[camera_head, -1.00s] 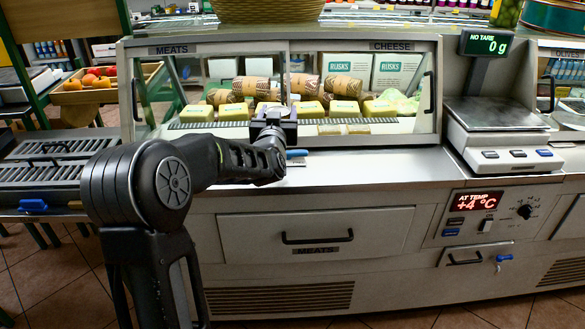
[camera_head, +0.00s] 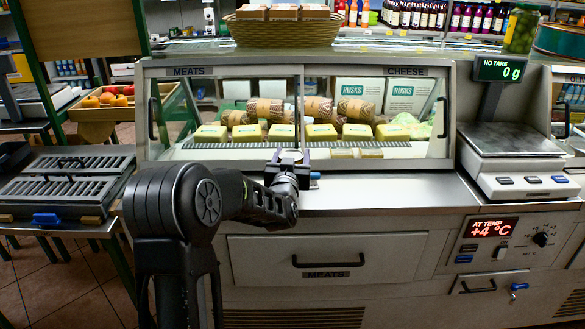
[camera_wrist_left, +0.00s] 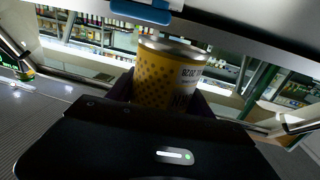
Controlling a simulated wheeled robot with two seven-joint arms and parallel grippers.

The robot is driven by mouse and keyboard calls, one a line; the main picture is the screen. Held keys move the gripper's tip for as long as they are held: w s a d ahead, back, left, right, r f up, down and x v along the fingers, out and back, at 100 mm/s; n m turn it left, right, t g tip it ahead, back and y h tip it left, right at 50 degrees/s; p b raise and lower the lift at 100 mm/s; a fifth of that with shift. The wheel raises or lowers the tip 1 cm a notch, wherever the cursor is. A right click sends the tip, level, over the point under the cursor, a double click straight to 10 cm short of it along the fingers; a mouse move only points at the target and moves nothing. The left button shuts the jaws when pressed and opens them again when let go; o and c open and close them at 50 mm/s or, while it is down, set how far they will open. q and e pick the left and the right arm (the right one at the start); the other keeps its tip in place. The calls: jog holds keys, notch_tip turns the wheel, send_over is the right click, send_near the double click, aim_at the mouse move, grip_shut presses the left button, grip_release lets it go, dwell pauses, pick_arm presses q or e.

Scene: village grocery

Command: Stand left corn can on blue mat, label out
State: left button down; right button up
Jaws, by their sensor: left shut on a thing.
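My left gripper (camera_head: 289,158) is at the counter top in front of the glass case in the head view. It is shut on a yellow can (camera_wrist_left: 165,78) with dark dots, a metal rim and a printed panel with a number on its right side. The can fills the middle of the left wrist view; my gripper hides its lower part. I cannot read the word corn on it. A small blue thing (camera_head: 315,176) shows just right of the gripper on the counter; I cannot tell whether it is the blue mat. My right gripper is not in view.
The glass case (camera_head: 376,167) with cheese and meats stands right behind the gripper. A scale (camera_head: 513,180) stands at the right, and slotted trays (camera_head: 68,185) lie at the left. The steel counter (camera_head: 400,190) is clear between gripper and scale.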

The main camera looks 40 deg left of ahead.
pick_arm(q)
jog(key=shift+f, duration=1.8)
jog(key=shift+f, duration=0.1)
jog(key=shift+c, duration=2.1)
grip_release()
jog(key=shift+s, duration=0.1)
jog(key=b+v, duration=0.1)
jog(key=v, duration=1.1)
jog(key=shift+o, duration=0.5)
